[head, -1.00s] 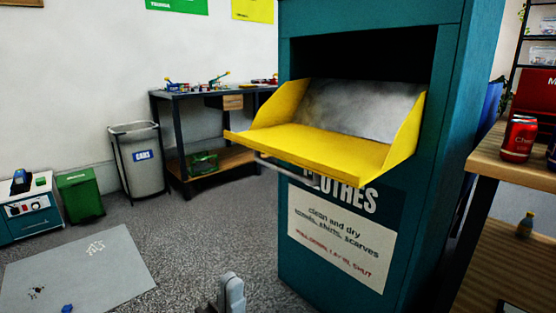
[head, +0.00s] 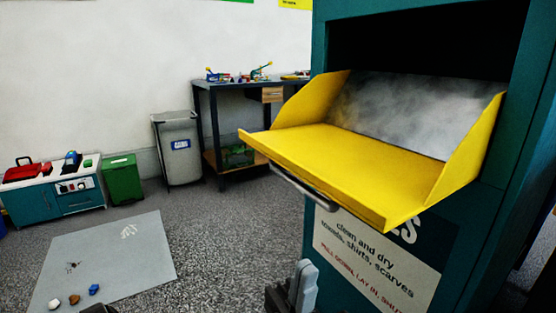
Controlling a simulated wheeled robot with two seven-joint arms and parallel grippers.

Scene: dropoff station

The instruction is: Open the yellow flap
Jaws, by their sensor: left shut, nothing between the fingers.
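The yellow flap (head: 375,168) on the teal clothes bin (head: 330,225) is pulled down and stands open, with yellow side plates and a grey inner face. A dark opening (head: 430,45) shows above it. A grey bar handle (head: 303,190) runs under the flap's front edge. My left gripper (head: 303,285) shows at the bottom edge of the view, below the flap and in front of the bin, apart from the handle. It is shut and empty.
A grey mat (head: 105,258) with small items lies on the floor at left. A grey waste bin (head: 178,150), a green bin (head: 122,180), a teal cabinet (head: 55,195) and a dark workbench (head: 240,85) stand along the wall. Carpet between them and the clothes bin is clear.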

